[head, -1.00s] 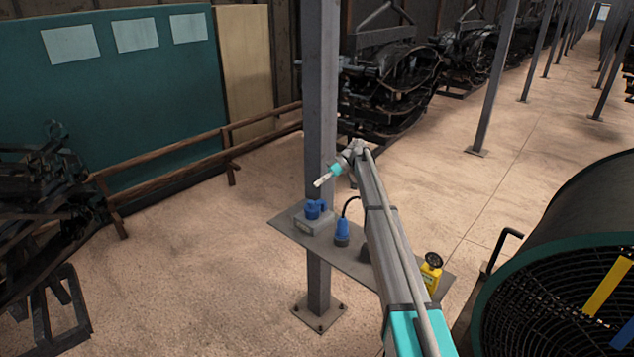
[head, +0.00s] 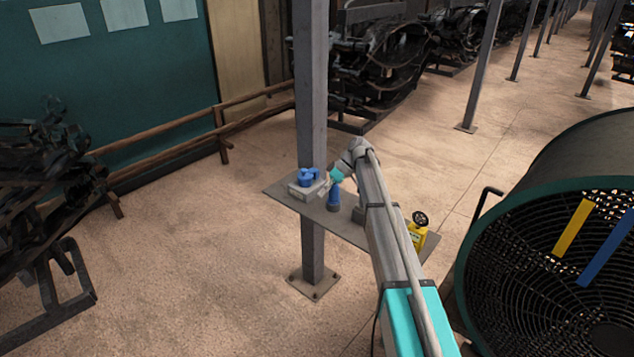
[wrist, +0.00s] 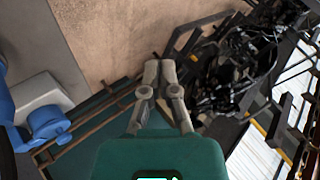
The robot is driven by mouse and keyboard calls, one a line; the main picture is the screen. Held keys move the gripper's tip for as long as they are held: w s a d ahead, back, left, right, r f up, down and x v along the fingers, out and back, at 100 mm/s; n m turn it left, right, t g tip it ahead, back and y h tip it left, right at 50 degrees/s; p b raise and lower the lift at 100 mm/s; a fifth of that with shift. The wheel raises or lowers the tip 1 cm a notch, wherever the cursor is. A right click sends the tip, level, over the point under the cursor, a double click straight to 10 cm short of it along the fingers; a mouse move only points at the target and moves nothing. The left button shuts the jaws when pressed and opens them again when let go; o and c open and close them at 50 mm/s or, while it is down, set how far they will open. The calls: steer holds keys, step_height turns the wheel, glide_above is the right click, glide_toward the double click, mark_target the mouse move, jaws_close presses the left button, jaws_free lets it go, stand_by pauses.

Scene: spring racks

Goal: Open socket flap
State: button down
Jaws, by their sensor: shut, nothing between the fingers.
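The blue socket (head: 309,177) sits on a light grey box on the shelf by the grey post. In the wrist view its blue part (wrist: 47,122) shows at the left edge, beside the grey box (wrist: 38,95); it is cut off there. Whether the flap is up or down I cannot tell. My gripper (head: 324,190) is low at the right side of the socket box, close to it; contact is unclear. In the wrist view my gripper (wrist: 159,66) has its fingertips together and empty, to the right of the socket.
A blue plug (head: 334,201) stands on the shelf (head: 352,232) just right of the socket, partly hidden by my arm. A yellow device (head: 418,232) is at the shelf's right end. The grey post (head: 312,110) rises behind the socket. A large fan (head: 560,230) stands right.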

steer(key=s+d+f+m+t+h+b, duration=0.1)
steer(key=s+d+f+m, duration=0.3)
steer(key=s, duration=0.7)
steer(key=s+d+f+m+t+h+b, duration=0.2)
steer(key=s+d, duration=0.5)
steer(key=s, duration=0.4)
steer(key=s+d+f+m+t+h+b, duration=0.1)
steer(key=s+d+f+m+h+b, duration=0.3)
steer(key=s, duration=0.8)
step_height(320, 180, down, 4)
steer(key=shift+d+r+m+t+h, duration=0.3)
steer(key=shift+d+m+h, duration=0.4)
steer(key=shift+d+m, duration=0.3)
steer(key=shift+a, duration=0.1)
